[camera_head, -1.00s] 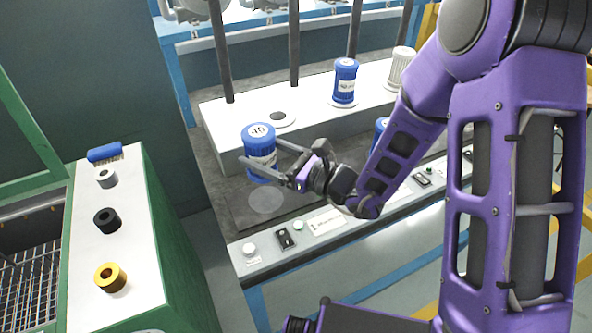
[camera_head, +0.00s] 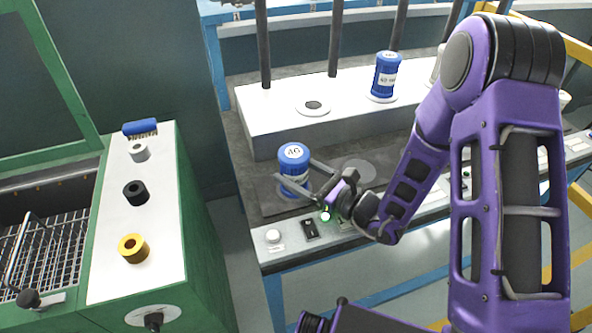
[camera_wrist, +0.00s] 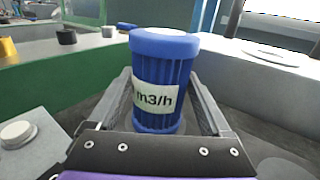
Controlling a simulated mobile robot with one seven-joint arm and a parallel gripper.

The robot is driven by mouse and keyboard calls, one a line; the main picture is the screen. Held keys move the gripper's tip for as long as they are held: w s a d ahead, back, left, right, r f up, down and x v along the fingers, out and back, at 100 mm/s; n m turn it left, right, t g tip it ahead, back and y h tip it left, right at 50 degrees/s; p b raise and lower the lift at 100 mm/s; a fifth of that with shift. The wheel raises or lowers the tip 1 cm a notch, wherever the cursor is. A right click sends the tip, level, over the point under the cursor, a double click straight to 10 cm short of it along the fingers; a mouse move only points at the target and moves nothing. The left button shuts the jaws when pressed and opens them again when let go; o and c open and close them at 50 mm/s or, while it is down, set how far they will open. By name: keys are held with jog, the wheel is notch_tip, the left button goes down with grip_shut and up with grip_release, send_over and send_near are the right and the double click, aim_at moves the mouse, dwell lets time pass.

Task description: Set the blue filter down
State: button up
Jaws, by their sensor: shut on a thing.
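The blue filter (camera_head: 294,168) has a white label and a pale marked top. It stands upright over the front left of the dark bench top (camera_head: 262,198). My gripper (camera_head: 295,174) is shut on it, with one finger on each side. In the wrist view the blue filter (camera_wrist: 160,80) sits upright between the fingers, its label reading "m3/h". Its base is at or very close to the bench surface; I cannot tell whether it touches. A grey disc (camera_head: 358,170) lies on the bench just right of the filter.
A second blue filter (camera_head: 385,75) stands on the white ledge (camera_head: 275,122) behind, beside an empty round pad (camera_head: 313,106). The front control strip (camera_head: 273,237) has knobs and a switch.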

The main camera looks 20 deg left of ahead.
jog(key=o, duration=1.4)
jog(key=shift+f, duration=0.15)
jog(key=shift+c, duration=0.2)
jog(key=shift+r, duration=0.3)
jog(key=v, duration=1.2)
jog(key=shift+p, duration=0.4)
jog(key=shift+f, duration=0.1)
